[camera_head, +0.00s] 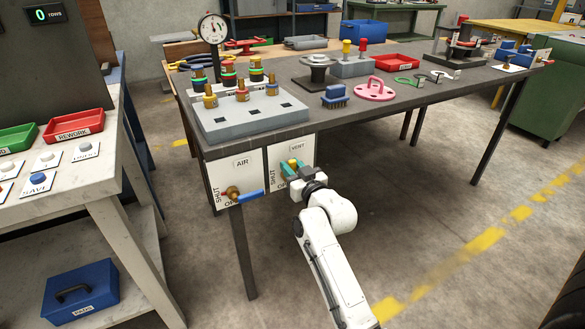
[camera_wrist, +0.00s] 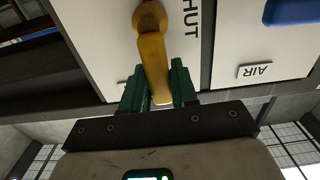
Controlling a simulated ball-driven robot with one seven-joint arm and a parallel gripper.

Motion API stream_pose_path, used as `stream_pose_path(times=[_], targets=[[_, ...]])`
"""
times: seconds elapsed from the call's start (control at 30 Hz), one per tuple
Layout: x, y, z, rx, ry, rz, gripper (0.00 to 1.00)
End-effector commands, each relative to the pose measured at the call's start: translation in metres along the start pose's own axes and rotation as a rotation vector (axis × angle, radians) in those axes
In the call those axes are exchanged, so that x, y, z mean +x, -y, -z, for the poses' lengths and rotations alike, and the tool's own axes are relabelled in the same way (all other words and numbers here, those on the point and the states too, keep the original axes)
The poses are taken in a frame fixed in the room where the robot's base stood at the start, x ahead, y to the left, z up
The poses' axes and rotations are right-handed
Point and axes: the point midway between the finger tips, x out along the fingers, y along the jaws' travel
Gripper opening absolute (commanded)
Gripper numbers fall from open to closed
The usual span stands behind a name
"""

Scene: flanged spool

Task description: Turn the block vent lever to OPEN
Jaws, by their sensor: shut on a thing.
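The vent lever is yellow with a brass hub and sits on the white VENT panel (camera_head: 306,152) at the table's front. In the head view only a bit of the lever (camera_head: 293,161) shows past my gripper (camera_head: 292,170). In the wrist view the lever (camera_wrist: 153,62) runs from its hub at the top down between the green fingers of my gripper (camera_wrist: 158,92). The fingers are shut on its free end, one on each side. SHUT is printed beside the lever. The OPEN mark is mostly hidden by my gripper in the head view.
The AIR panel (camera_head: 240,163) with a blue-handled lever (camera_head: 250,195) is just left of the VENT panel. The dark tabletop above holds a grey block (camera_head: 240,122) with fittings and a gauge (camera_head: 213,29). The floor to the right is clear.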

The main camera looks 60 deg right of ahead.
Motion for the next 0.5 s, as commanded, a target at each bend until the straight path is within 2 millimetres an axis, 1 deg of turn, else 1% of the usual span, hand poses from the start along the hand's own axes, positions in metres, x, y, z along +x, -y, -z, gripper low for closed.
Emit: stream_pose_path(times=[0.03, 0.07, 0.1, 0.27, 0.5], targets=[[-0.0006, 0.0008, -0.0033, -0.004, 0.007, 0.002, 0.00], [-0.0006, 0.0008, -0.0033, -0.004, 0.007, 0.002, 0.29], [-0.0006, 0.0008, -0.0032, -0.004, 0.007, 0.002, 0.33], [-0.0003, 0.0006, -0.0020, -0.002, 0.004, 0.001, 0.48], [-0.0006, 0.0003, -0.0010, -0.001, 0.002, 0.001, 0.49]])
